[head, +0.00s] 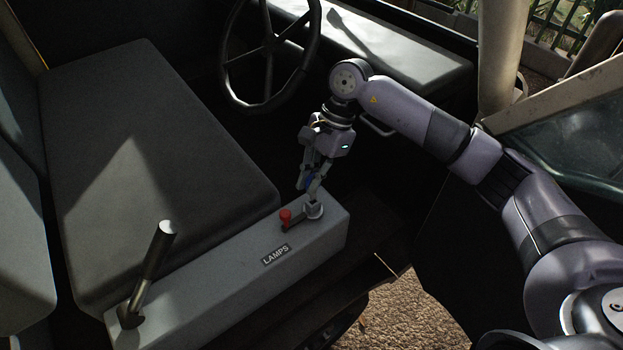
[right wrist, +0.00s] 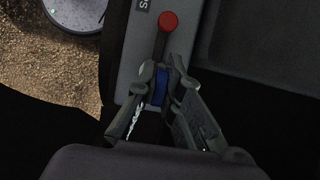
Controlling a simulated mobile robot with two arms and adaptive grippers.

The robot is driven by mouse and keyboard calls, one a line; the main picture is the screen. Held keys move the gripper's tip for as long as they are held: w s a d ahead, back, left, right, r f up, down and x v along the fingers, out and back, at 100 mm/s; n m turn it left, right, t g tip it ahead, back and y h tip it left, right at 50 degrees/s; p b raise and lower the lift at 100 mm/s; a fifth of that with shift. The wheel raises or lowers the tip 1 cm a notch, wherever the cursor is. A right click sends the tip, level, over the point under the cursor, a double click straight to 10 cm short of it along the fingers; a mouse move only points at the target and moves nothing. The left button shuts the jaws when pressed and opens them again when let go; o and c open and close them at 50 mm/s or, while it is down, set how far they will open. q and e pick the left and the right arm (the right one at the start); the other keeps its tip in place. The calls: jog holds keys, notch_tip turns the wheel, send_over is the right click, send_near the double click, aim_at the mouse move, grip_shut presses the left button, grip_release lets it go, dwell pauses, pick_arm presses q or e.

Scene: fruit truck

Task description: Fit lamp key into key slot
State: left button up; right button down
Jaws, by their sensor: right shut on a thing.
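My right gripper (head: 313,187) is shut on a small blue piece (head: 309,181), which looks like the lamp key's blue part. The blue piece also shows between the fingers in the right wrist view (right wrist: 160,86). The gripper points down at the far end of the grey console. A round metal fitting (head: 314,211) sits on the console just below the fingertips and looks like the key slot. Whether the key is in it or just above it, I cannot tell. My left gripper is not in view.
A lever with a red knob (head: 285,215) lies beside the round fitting, close to my fingers. The grey console (head: 225,270) carries a LAMPS label (head: 275,255) and a tall handle (head: 152,262). A seat (head: 150,170) and a steering wheel (head: 268,45) stand nearby.

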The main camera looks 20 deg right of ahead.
dwell(0.4)
jog(key=shift+b, duration=0.45)
jog(key=shift+b, duration=0.35)
dwell(0.5)
jog(key=shift+f+b, duration=1.65)
jog(key=shift+b, duration=0.2)
jog(key=c, duration=1.7)
grip_release()
jog(key=shift+o, duration=0.2)
jog(key=v, duration=1.2)
